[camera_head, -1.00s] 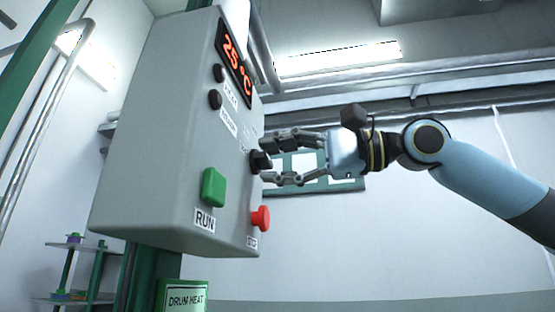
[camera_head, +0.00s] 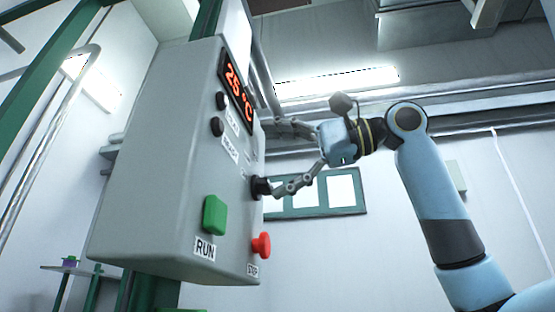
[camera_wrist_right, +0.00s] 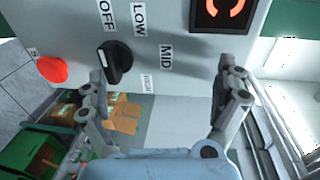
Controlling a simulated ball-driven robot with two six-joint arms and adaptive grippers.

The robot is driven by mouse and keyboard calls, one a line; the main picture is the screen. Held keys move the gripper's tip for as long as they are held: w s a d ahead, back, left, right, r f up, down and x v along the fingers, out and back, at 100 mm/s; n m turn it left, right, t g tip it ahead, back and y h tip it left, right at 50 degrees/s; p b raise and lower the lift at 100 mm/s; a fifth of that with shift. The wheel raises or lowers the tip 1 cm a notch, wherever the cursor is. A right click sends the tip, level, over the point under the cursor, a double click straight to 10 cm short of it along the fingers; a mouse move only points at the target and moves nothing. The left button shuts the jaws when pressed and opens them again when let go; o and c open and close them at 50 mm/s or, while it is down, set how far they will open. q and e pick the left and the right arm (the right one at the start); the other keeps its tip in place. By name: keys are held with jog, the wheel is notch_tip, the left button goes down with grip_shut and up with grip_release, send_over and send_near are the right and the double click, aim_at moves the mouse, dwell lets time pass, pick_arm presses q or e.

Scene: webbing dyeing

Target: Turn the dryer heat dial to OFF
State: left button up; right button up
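The upper finger is above the dial. My left gripper is not in view.
A green RUN button (camera_head: 214,215) and a red STOP button (camera_head: 262,245) sit below the dial. Two black knobs (camera_head: 217,126) and a red temperature display (camera_head: 237,90) are above. Open room lies right of the box.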

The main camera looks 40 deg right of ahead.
aim_at(257, 136)
jog(key=shift+t+y, duration=0.5)
jog(key=shift+t, duration=0.1)
jog(key=r, duration=0.4)
jog(key=shift+s+a+r, duration=0.15)
jog(key=shift+a+r, duration=0.05)
jog(key=shift+r, duration=0.2)
jog(key=shift+g+h, duration=0.7)
jog(key=shift+h, duration=0.1)
jog(key=f, duration=0.4)
jog(key=shift+w+d, duration=0.25)
jog(key=shift+s+f, duration=0.1)
jog(key=shift+s+d+b, duration=0.3)
jog(key=shift+b, duration=0.15)
jog(key=c, duration=0.3)
jog(key=shift+s+d+f+b, duration=0.1)
jog(key=shift+s+d+b, duration=0.1)
jog(key=shift+s+d, duration=0.3)
jog(key=shift+s+d+b, duration=0.2)
jog(key=shift+s+d, duration=0.1)
jog(key=shift+s, duration=0.35)
jog(key=c, duration=0.5)
jog(key=f+b+v, duration=0.1)
jog(key=b+v, duration=0.3)
jog(key=v, duration=0.5)
jog(key=shift+f, duration=0.4)
